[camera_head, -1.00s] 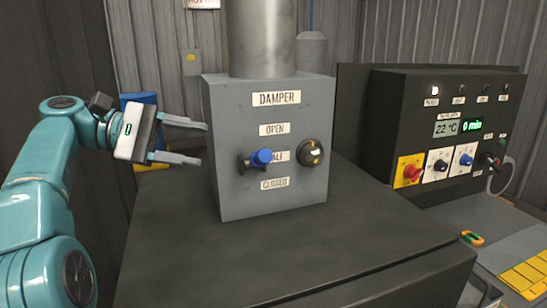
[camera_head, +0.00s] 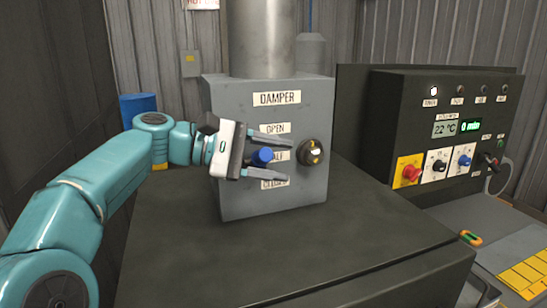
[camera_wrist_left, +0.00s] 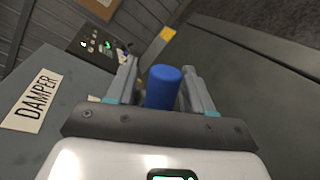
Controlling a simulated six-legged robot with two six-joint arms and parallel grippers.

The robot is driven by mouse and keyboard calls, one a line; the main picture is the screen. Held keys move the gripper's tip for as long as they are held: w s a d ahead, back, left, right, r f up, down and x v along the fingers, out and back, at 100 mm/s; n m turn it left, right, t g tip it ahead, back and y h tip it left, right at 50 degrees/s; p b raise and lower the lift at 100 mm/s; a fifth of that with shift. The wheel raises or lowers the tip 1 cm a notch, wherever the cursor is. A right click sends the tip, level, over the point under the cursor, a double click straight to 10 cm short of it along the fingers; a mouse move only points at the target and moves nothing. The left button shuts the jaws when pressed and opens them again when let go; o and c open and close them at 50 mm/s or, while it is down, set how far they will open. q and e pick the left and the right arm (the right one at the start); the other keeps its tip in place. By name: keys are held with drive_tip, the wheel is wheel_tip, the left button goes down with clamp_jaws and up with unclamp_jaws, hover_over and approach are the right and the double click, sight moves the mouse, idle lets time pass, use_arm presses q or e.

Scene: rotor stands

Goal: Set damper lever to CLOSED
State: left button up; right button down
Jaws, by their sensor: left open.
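The grey damper box (camera_head: 225,100) stands on a dark cabinet, with OPEN, HALF and CLOSED labels from top to bottom. The lever's blue knob (camera_head: 263,156) is level with the HALF label. My left gripper (camera_head: 288,160) is open, its fingers pointing right, one above and one below the knob. In the left wrist view the blue knob (camera_wrist_left: 164,87) stands between the two open fingers, and I cannot tell whether either finger touches it. My right gripper is not in view.
A control panel (camera_head: 385,125) with a red knob (camera_head: 411,172) and displays stands further right. The cabinet top (camera_head: 250,245) in front of the box is clear.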

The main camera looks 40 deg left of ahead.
use_arm(q)
drive_tip(key=shift+s+r, duration=0.1)
drive_tip(key=shift+s, duration=0.05)
drive_tip(key=shift+s+a, duration=0.15)
drive_tip(key=shift+s, duration=0.1)
drive_tip(key=c, duration=0.4)
clamp_jaws()
